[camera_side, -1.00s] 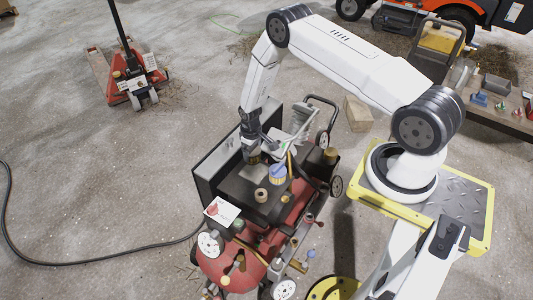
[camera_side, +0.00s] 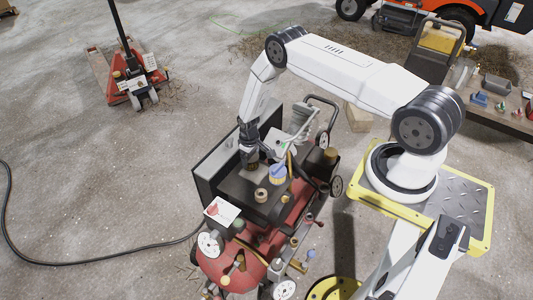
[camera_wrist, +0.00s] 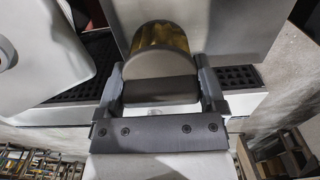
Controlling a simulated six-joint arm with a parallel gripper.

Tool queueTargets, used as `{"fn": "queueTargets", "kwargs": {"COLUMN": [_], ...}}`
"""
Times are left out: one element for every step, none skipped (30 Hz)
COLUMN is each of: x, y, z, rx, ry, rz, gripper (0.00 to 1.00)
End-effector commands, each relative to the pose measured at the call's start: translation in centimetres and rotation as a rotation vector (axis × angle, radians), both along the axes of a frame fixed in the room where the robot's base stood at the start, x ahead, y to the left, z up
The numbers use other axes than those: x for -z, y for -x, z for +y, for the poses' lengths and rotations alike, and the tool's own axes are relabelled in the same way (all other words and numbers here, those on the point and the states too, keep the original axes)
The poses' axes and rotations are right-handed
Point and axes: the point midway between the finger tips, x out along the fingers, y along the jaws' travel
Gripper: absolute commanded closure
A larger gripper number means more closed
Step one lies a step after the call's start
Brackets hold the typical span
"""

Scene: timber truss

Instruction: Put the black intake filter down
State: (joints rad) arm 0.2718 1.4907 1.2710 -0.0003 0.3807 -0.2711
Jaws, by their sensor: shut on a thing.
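My gripper (camera_side: 249,149) is low over the dark top of the red machine, pointing down. It is shut on the black intake filter (camera_wrist: 160,66), a short round piece with a grey end face and an amber-brown side. In the wrist view the two fingers of my gripper (camera_wrist: 162,88) stand on either side of it. In the side view the filter (camera_side: 253,164) shows as a small dark brown shape under the fingers. I cannot tell whether it touches the surface below.
A blue-topped jar (camera_side: 278,174) stands close on the right of the filter. A tan ring (camera_side: 262,195) and a card with a red picture (camera_side: 222,211) lie nearer the front. A grey upright panel (camera_side: 208,176) borders the left side.

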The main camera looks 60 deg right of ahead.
Motion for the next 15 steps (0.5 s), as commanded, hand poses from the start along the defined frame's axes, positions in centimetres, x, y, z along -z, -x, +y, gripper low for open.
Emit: {"fn": "queueTargets", "kwargs": {"x": [0.03,0.03,0.02,0.02,0.02,0.02,0.02,0.05,0.11,0.18,0.25,0.35,0.35,0.33,0.33], "y": [-0.05,-0.05,-0.05,-0.05,-0.04,-0.04,-0.04,-0.03,-0.03,-0.02,-0.02,-0.02,-0.01,-0.01,-0.01], "z": [-0.01,-0.02,-0.02,-0.02,-0.02,-0.01,-0.01,-0.01,-0.01,-0.01,-0.01,-0.01,-0.01,-0.01,0.0], "rx": [0.0,0.0,0.0,0.0,0.0,0.0,0.0,0.0,0.0,0.0,0.0,0.0,0.0,0.0,0.0], "ry": [0.0,0.0,0.0,0.0,0.0,0.0,0.0,0.0,0.0,0.0,0.0,0.0,0.0,0.0,0.0], "rz": [-0.001,-0.001,-0.001,-0.001,-0.001,-0.001,-0.001,-0.001,-0.001,-0.001,-0.001,0.0,0.0,0.0,0.0], "gripper": [1.0,1.0,1.0,1.0,1.0,1.0,1.0,1.0,1.0,1.0,1.0,1.0,0.05,0.0,0.0]}}
